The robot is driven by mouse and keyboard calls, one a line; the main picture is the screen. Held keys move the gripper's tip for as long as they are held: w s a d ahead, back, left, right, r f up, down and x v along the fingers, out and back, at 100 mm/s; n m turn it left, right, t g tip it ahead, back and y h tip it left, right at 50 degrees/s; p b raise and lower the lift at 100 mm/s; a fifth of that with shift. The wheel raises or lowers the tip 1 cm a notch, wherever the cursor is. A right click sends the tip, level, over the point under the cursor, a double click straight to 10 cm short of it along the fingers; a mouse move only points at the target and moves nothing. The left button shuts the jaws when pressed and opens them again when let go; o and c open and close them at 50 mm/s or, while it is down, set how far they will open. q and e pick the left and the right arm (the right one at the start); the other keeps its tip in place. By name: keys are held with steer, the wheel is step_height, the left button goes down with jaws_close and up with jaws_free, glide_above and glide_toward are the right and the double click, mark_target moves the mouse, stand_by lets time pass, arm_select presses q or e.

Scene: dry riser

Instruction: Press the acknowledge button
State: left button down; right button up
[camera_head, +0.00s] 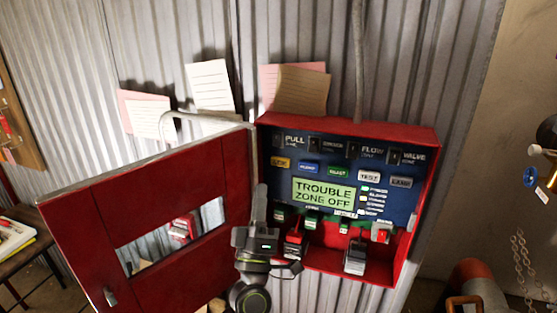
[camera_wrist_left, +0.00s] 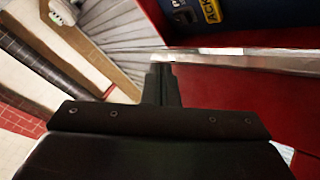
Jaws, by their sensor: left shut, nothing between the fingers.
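The acknowledge button is a yellow button (camera_head: 282,162) at the left of the button row on the blue panel inside the red box (camera_head: 425,200). In the left wrist view the yellow button (camera_wrist_left: 211,10), marked ACK, shows at the top edge, partly cut off. My left gripper (camera_head: 259,190) is shut and empty, pointing up below and to the left of the button, apart from it in the picture. In the wrist view its fingertips (camera_wrist_left: 162,66) lie near the pale edge of the box or door. My right gripper is not in view.
The open red door (camera_head: 75,215) hangs left of the box. A screen (camera_head: 324,194) reads TROUBLE ZONE OFF. Blue (camera_head: 308,167), green (camera_head: 338,172) and white (camera_head: 369,177) buttons sit right of the yellow one. Small devices (camera_head: 355,257) stand in the box bottom.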

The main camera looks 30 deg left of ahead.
mark_target(280, 162)
arm_select(q)
steer(key=shift+w, duration=0.1)
steer(key=shift+w+a+b, duration=0.1)
steer(key=shift+w+a, duration=0.25)
steer(key=shift+w, duration=1.05)
steer(key=shift+w+a+b, duration=0.15)
steer(key=shift+w+a, duration=0.15)
steer(key=shift+w, duration=1.1)
steer(key=shift+w+a+b, duration=0.1)
steer(key=shift+w+a, duration=0.25)
steer(key=shift+w, duration=1.05)
steer(key=shift+w, duration=0.1)
steer(key=shift+w+a, duration=0.1)
steer(key=shift+w, duration=0.2)
steer(key=shift+w+a, duration=0.1)
steer(key=shift+w, duration=0.4)
steer(key=shift+s, duration=0.2)
steer(key=shift+s+d+p, duration=0.25)
steer(key=shift+s+p, duration=0.1)
steer(key=shift+s, duration=0.35)
